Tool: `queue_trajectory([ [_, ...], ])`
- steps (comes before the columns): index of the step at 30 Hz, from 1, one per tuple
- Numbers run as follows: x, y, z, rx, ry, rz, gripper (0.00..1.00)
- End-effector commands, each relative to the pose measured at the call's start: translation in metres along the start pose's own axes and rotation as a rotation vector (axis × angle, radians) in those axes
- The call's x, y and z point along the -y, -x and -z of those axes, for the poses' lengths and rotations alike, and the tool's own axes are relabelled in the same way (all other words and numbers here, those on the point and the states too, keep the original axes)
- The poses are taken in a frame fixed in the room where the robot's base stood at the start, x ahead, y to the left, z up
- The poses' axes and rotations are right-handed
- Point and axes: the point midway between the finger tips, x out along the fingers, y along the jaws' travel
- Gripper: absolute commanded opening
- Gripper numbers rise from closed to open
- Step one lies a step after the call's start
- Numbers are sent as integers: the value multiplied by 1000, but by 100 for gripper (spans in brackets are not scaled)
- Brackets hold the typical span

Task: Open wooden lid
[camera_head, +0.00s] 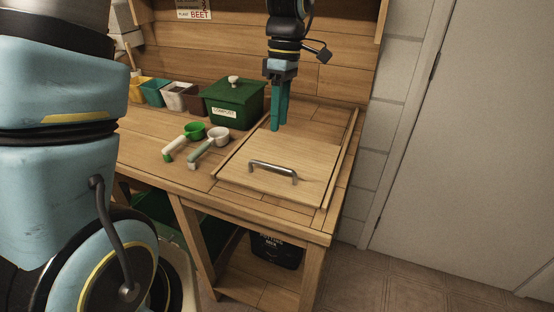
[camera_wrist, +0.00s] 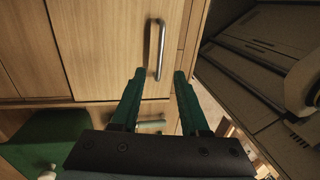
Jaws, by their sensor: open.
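The wooden lid (camera_head: 275,150) is a pale flat panel lying in the bench top between two side rails. A metal bar handle (camera_head: 273,171) is fixed near its front edge. My gripper (camera_head: 279,128) points down above the back part of the lid, behind the handle, with green fingers. In the wrist view, my gripper (camera_wrist: 159,73) is open with nothing held between its fingertips. The lid (camera_wrist: 105,45) lies ahead of it, and the handle (camera_wrist: 157,48) shows beyond the fingertips, apart from them.
A green compost box (camera_head: 233,102) with a white knob stands left of the lid. A green scoop (camera_head: 183,141) and a white-cupped scoop (camera_head: 208,147) lie at the lid's left. Several small pots (camera_head: 175,97) line the back. A wall and a door (camera_head: 465,140) are at right.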

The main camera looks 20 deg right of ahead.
Motion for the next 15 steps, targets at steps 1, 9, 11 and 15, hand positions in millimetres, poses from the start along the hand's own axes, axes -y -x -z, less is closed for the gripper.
queue_trajectory([
  [1,1,-4,0,0,2,4,45],
  [9,2,-48,1,0,1,7,45],
  [11,2,-59,1,0,1,7,45],
  [15,2,-82,1,0,1,4,45],
])
